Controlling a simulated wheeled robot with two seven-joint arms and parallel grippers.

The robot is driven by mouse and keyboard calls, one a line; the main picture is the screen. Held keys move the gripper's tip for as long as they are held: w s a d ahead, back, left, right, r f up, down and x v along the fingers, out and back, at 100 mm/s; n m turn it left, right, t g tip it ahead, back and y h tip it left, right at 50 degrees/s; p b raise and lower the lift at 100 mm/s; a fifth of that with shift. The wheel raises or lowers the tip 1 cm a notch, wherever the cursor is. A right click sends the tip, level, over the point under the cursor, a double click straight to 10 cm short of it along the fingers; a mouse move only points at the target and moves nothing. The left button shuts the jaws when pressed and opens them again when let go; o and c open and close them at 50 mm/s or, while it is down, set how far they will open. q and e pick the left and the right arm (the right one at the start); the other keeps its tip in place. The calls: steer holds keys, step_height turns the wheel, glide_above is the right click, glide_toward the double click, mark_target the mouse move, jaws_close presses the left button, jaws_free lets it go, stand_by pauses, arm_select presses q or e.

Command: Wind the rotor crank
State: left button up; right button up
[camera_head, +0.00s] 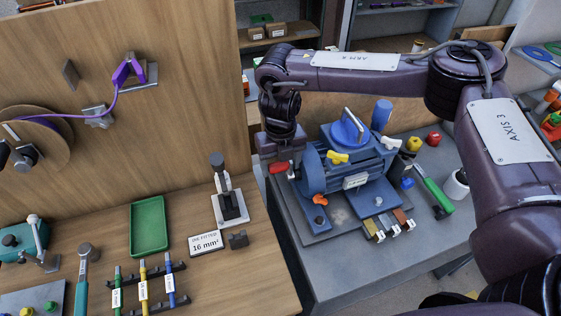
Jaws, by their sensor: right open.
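A blue motor-like machine (358,176) stands on a grey base plate on the right bench. A round blue end housing (312,172) faces left. A red grip (279,167) shows at its left end, just under my right gripper; it looks like the crank's handle, but the crank arm is mostly hidden. My right gripper (281,156) hangs down at the machine's left end, close to the red grip. It is open; I cannot tell whether its fingers stand around the grip or beside it. My left gripper is not in view.
A blue disc with a bar (348,129) tops the machine, with a blue knob (381,114) behind and yellow wing knobs (338,157) on it. A green-handled tool (434,194) lies at right. The left bench holds a green tray (148,226) and a toggle press (229,200).

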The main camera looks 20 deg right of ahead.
steer(key=c, duration=0.7)
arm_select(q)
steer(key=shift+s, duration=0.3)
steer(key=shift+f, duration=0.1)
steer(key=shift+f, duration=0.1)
arm_select(e)
steer(key=shift+s+t, duration=0.1)
steer(key=shift+t, duration=0.2)
steer(key=shift+s+f+t+b, duration=0.25)
steer(key=shift+s+t+b, duration=0.3)
steer(key=shift+t+b, duration=0.4)
arm_select(q)
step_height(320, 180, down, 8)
steer(key=b, duration=0.6)
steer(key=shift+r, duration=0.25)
arm_select(e)
steer(key=shift+s+f+t, duration=0.15)
steer(key=shift+s+t, duration=0.35)
steer(key=shift+t, duration=0.65)
steer(key=shift+s+f+t, duration=0.1)
steer(key=shift+s+t, duration=0.4)
steer(key=shift+t, duration=0.6)
